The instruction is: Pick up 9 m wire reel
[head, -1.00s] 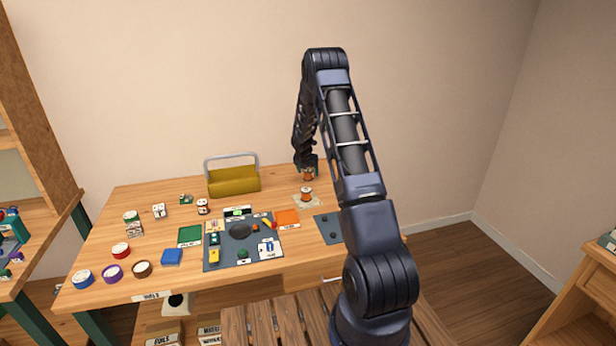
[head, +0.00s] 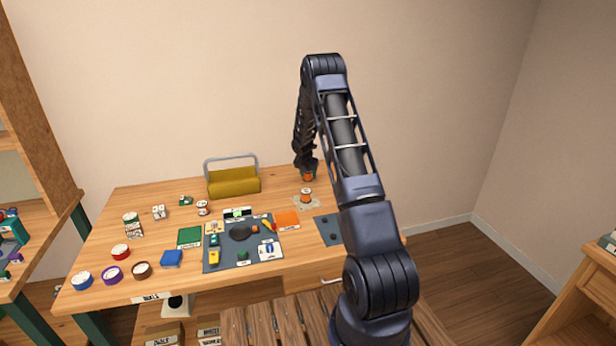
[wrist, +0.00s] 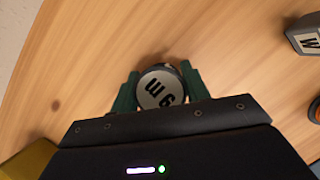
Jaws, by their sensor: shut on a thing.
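The 9 m wire reel (wrist: 160,88) shows in the wrist view as a round pale top marked "9 m". My gripper (wrist: 160,90) has its green fingers against both sides of it and is shut on it. I cannot tell whether the reel touches the table.
A second orange reel (head: 306,195) stands just in front, on a pale patch. A yellow toolbox (head: 234,181) with a grey handle stands to the left. A grey mat (head: 213,262) with several parts lies in front. A labelled block (wrist: 306,36) shows in the wrist view.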

